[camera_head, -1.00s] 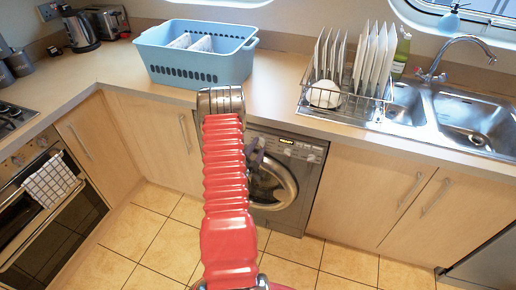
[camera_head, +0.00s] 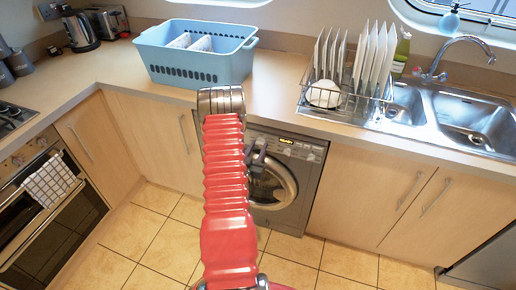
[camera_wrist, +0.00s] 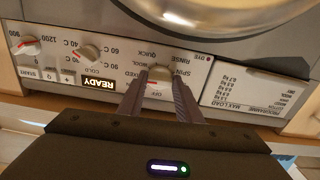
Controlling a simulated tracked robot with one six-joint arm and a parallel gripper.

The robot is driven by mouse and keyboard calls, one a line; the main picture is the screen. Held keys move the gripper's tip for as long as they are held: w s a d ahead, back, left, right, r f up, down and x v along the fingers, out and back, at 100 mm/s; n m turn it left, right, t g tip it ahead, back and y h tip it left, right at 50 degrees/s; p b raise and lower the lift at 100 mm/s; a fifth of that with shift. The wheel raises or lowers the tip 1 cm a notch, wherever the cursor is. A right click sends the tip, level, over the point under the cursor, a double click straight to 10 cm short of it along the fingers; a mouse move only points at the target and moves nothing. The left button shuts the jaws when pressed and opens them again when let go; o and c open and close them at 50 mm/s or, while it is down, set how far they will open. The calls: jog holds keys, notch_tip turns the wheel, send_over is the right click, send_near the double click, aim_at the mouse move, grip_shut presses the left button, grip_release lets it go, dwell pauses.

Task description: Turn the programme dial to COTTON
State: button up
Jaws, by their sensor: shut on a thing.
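The programme dial (camera_wrist: 158,76) is a pale round knob on the washing machine's grey control panel, upside down in the wrist view. My gripper (camera_wrist: 159,77) is shut on it, with one dark finger on each side. A red mark shows on the dial, pointing to the left in that view. OFF, MIXED, WOOL, QUICK, RINSE and SPIN can be made out around it; I cannot make out COTTON there, and the fingers cover part of the ring. In the head view the washing machine (camera_head: 312,172) stands under the worktop, its dial hidden by my arm.
Beside the dial are a lit READY display (camera_wrist: 98,84), a temperature knob (camera_wrist: 90,53), a speed knob (camera_wrist: 27,46) and a programme card (camera_wrist: 240,90). The round door lies close to the dial. A blue basket (camera_head: 195,70) and a dish rack (camera_head: 345,105) stand on the worktop.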

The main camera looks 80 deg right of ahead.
jog(key=n, duration=0.4)
jog(key=shift+a+f+n, duration=0.15)
jog(key=shift+f+n, duration=0.15)
jog(key=shift+n, duration=0.1)
jog(key=n, duration=0.4)
jog(key=o, duration=1)
jog(key=shift+r, duration=0.2)
jog(key=shift+o, duration=0.2)
jog(key=w+a, duration=0.1)
jog(key=a, duration=1.2)
jog(key=shift+a, duration=0.3)
jog(key=shift+w, duration=0.1)
